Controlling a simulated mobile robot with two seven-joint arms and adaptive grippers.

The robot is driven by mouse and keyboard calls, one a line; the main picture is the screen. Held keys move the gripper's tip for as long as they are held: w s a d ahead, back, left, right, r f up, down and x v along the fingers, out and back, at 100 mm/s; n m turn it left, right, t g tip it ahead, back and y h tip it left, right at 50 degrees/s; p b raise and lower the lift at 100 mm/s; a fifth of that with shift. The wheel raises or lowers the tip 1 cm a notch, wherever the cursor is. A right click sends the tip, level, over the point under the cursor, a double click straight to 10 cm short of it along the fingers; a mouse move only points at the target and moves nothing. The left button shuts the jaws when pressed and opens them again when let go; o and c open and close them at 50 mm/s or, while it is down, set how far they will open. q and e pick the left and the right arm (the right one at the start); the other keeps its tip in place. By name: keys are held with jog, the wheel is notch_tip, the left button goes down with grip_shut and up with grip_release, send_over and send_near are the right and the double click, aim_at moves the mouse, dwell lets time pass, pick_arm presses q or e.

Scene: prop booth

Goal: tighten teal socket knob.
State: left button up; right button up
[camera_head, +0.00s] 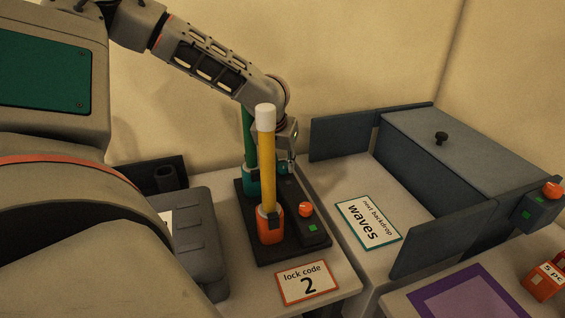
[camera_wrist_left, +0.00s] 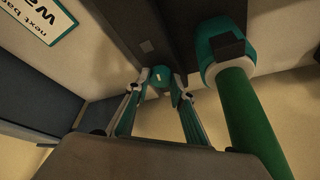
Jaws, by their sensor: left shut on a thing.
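The teal socket (camera_head: 253,183) stands at the back of a dark base (camera_head: 250,218), with a green rod (camera_head: 247,130) upright in it. In the left wrist view the socket (camera_wrist_left: 221,43) and the rod (camera_wrist_left: 252,115) are to the right of my fingers. My left gripper (camera_head: 286,160) is over the back of the base, beside the teal socket. In the left wrist view my left gripper (camera_wrist_left: 161,92) is shut on the small teal knob (camera_wrist_left: 160,78); in the head view the gripper mostly hides this knob. My right gripper is not in view.
A yellow rod (camera_head: 267,170) with a white tip stands in the orange socket (camera_head: 270,227) in front. Its orange knob (camera_head: 306,209) has a green light beside it. A "lock code 2" card (camera_head: 307,282), a "waves" card (camera_head: 368,221) and a large grey box (camera_head: 462,140) are nearby.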

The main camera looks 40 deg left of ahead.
aim_at(283, 167)
pick_arm(q)
jog(key=o, duration=1.1)
jog(key=shift+c, duration=0.2)
notch_tip(283, 167, up, 10)
